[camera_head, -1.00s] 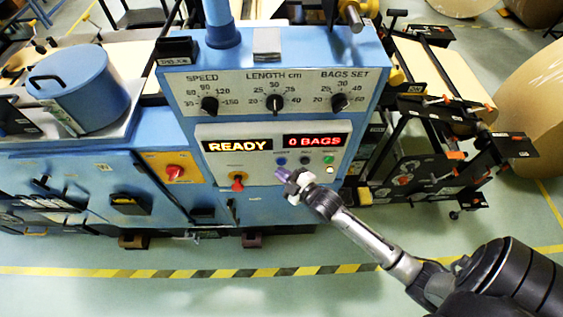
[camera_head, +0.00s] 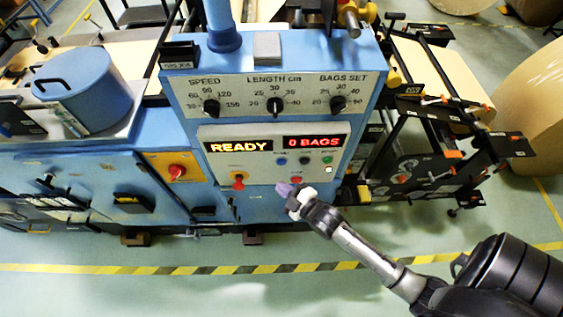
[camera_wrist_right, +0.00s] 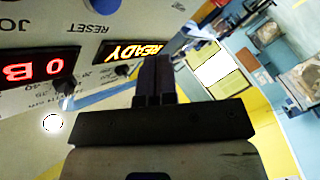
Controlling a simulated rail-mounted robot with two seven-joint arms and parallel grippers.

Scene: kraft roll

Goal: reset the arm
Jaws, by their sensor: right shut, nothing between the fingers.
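My right gripper (camera_head: 288,190) is in front of the lower part of the blue machine's control panel (camera_head: 262,172). Its fingers are shut with nothing between them. In the right wrist view my right gripper (camera_wrist_right: 154,75) shows its dark fingers together, with the panel behind and to the left. My right arm comes in from the lower right. The panel displays read READY (camera_head: 238,145) and 0 BAGS (camera_head: 314,141). A small light (camera_head: 328,169) on the panel glows white. My left gripper is not in view.
Three dials (camera_head: 275,106) sit above the displays. A red-orange switch (camera_head: 238,182) is left of my gripper, and another red switch (camera_head: 177,171) is on a yellow plate. A kraft roll (camera_head: 527,110) stands at the right. The floor in front has a striped line (camera_head: 200,269).

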